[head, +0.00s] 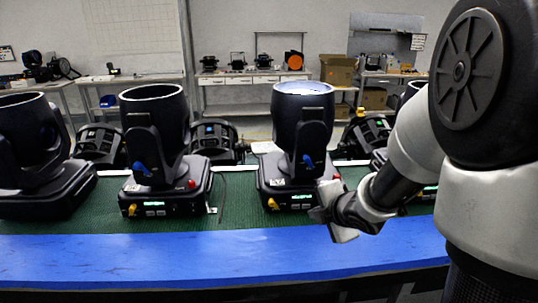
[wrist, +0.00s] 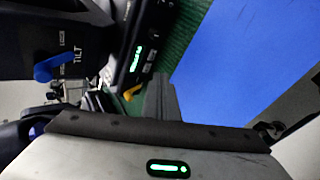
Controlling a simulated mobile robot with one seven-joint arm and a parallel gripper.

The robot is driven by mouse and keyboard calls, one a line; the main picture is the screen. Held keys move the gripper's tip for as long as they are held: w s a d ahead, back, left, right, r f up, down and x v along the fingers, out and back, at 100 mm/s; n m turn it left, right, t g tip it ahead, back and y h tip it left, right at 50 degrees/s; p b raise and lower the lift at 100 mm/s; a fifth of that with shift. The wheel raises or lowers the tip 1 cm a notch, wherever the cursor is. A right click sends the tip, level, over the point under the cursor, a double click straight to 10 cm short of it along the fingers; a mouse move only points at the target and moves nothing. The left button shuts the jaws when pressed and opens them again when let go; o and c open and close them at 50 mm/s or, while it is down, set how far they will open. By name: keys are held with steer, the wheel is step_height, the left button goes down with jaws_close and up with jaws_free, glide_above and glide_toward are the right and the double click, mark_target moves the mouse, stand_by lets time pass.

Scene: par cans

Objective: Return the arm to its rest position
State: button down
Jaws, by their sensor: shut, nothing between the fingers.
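My gripper (head: 336,212) is shut and empty, at the end of my bent arm on the right of the head view. It is in front of the base of the middle-right black par can (head: 302,130), close to its display panel; I cannot tell whether they touch. In the wrist view, the pale gripper body (wrist: 165,155) with a green light fills the bottom. A par can's base with a green display (wrist: 137,58) and a blue tilt lever (wrist: 57,66) show close by at the upper left.
More par cans stand at the middle left (head: 155,125) and far left (head: 33,140) on the green mat (head: 240,205). A blue strip (head: 190,258) edges the bench and looks clear. Side tables with equipment and cardboard boxes (head: 337,70) stand behind.

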steer(key=s+d+r+m+h+p, duration=0.2)
steer(key=s+r+m, duration=0.2)
steer(key=r+m, duration=0.3)
steer(key=s+d+r+m+h+p, duration=0.2)
steer(key=s+r+m, duration=0.3)
steer(key=r, duration=0.4)
steer(key=s+a+r+m+g+y+p, duration=0.1)
steer(key=s+a+r+m+g, duration=0.1)
steer(key=s+m, duration=0.3)
steer(key=s+a+r+m+g+y+p, duration=0.1)
steer(key=s+a+m, duration=0.3)
steer(key=s, duration=0.7)
steer(key=shift+a+r+m+g+p, duration=0.4)
steer(key=shift+a+r+p, duration=0.15)
steer(key=shift+a+r, duration=0.2)
